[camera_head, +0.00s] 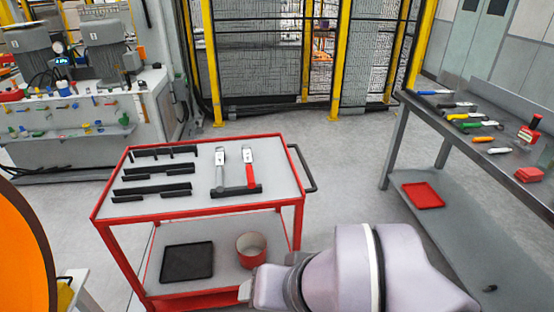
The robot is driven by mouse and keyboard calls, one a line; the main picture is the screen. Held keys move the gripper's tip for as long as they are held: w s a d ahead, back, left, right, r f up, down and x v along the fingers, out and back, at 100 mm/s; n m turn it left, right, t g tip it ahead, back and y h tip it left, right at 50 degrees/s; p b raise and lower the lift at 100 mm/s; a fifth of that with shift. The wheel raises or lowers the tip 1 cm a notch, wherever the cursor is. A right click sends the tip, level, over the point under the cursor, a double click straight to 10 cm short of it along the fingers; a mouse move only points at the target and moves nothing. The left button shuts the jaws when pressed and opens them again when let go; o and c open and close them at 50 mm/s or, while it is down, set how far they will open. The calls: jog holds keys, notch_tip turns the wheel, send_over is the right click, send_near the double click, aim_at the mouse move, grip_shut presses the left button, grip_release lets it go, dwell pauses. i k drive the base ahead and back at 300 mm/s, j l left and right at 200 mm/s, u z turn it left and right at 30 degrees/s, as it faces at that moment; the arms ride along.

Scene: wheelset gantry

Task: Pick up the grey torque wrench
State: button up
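Two wrenches lie side by side on the top of a red-framed cart (205,205). The left one (220,168) has a silver head and a grey handle, and looks like the grey torque wrench. The right one (249,169) has a silver head and a red handle. Their near ends lie at a black holder (236,191). My arm comes in at the bottom right, in front of the cart's near right corner. No gripper fingers can be made out in this view.
Black slotted racks (152,190) fill the cart's left half. A handle (305,168) sticks out at its right. Below are a black tray (187,262) and a red pot (251,248). A workbench (470,147) with tools stands right, across open floor (345,165). Fencing (270,60) stands behind.

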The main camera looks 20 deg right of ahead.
aim_at(220, 157)
jog(key=u, duration=1.9)
jog(key=z, duration=1.9)
jog(key=i, duration=0.7)
jog(key=i+l+u, duration=0.1)
jog(key=i, duration=0.55)
